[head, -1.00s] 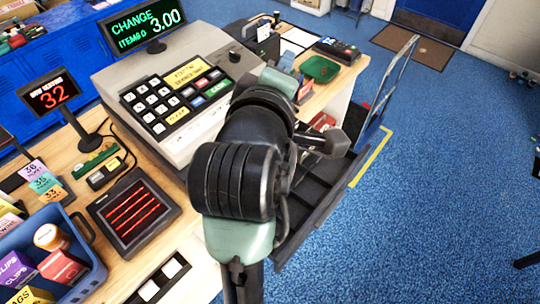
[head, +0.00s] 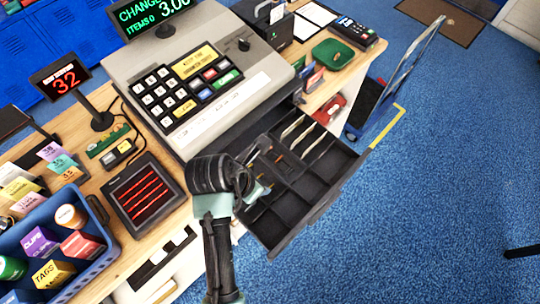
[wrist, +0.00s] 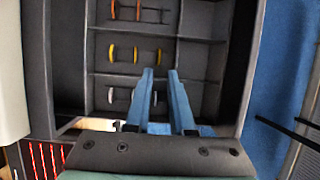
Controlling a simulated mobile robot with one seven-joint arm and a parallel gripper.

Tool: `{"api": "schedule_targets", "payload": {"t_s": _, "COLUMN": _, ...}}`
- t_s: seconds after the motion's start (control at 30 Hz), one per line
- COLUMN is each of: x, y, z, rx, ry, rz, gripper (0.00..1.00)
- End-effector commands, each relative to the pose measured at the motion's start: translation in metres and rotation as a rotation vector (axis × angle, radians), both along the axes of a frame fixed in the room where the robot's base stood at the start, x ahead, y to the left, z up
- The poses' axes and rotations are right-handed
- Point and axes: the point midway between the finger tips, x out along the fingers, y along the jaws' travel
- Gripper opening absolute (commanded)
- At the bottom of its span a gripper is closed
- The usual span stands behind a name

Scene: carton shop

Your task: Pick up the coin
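The open cash drawer (head: 322,205) of the register shows in the head view, with small coins in its compartments. In the wrist view, copper coins (wrist: 137,11), gold coins (wrist: 135,54) and silver coins (wrist: 110,95) stand edge-on in three separate compartments. Which one is the task's coin, I cannot tell. My gripper (wrist: 160,76) is open above the silver coins' compartment, its blue fingers apart. A silver coin (wrist: 154,97) shows in the gap between them; I see no grip on it. In the head view, my gripper (head: 257,192) is over the drawer's left part, mostly hidden by my arm.
The register (head: 200,70) stands behind the drawer. Banknotes (head: 297,130) lie in the drawer's far slots. A blue bin (head: 98,255) of cartons and a red-lit pad (head: 145,195) are at left. A hand truck (head: 400,75) stands at right.

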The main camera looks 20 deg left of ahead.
Motion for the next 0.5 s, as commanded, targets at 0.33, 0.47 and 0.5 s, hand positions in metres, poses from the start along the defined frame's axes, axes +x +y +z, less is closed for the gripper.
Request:
{"api": "schedule_targets", "payload": {"t_s": 0.33, "x": 0.012, "y": -0.004, "z": -0.023, "rx": 0.002, "ry": 0.001, "rz": -0.003, "gripper": 0.22}}
{"api": "schedule_targets", "payload": {"t_s": 0.47, "x": 0.02, "y": -0.006, "z": -0.038, "rx": 0.002, "ry": 0.001, "rz": -0.003, "gripper": 0.22}}
{"api": "schedule_targets", "payload": {"t_s": 0.5, "x": 0.022, "y": -0.006, "z": -0.043, "rx": 0.002, "ry": 0.0, "rz": -0.002, "gripper": 0.22}}
